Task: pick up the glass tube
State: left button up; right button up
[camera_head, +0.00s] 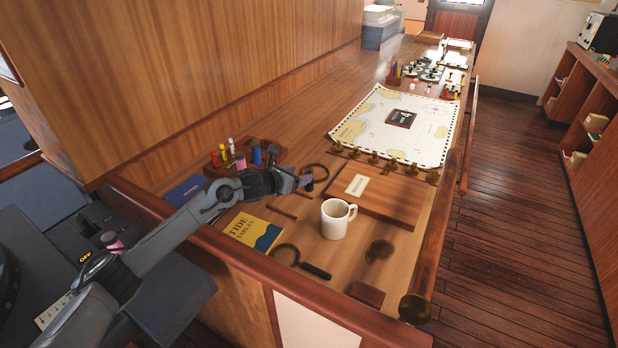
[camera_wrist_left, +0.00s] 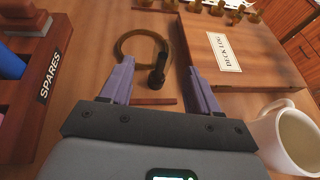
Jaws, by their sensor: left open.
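My left gripper (camera_head: 304,181) is open and empty above the table, right of the spares rack (camera_head: 246,166). In the left wrist view its two purple fingers (camera_wrist_left: 160,75) stand apart, with a round magnifier and its dark handle (camera_wrist_left: 156,78) seen between and beyond them. I cannot pick out a glass tube with certainty. The rack holds several small coloured cylinders, among them a blue one (camera_head: 257,152) and a white-topped one (camera_head: 231,146). The left wrist view shows only part of the rack (camera_wrist_left: 46,85), at the left. My right gripper is not in view.
A white mug (camera_head: 335,220) stands right of the gripper, beside the deck log (camera_head: 375,200). A tide tables book (camera_head: 252,231), a second magnifier (camera_head: 316,271) and thin brown strips lie nearby. A chart (camera_head: 440,145) lies farther back. A raised wooden rail (camera_head: 432,262) edges the table.

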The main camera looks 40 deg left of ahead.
aim_at(306, 191)
pick_arm(q)
jog(key=x, duration=0.1)
jog(key=p+x, duration=0.1)
jog(key=x, duration=0.1)
jog(key=shift+d+p, duration=0.2)
jog(key=shift+p, duration=0.1)
jog(key=shift+x, duration=0.75)
jog(key=shift+s+f, duration=0.1)
jog(key=c, duration=1.1)
grip_shut()
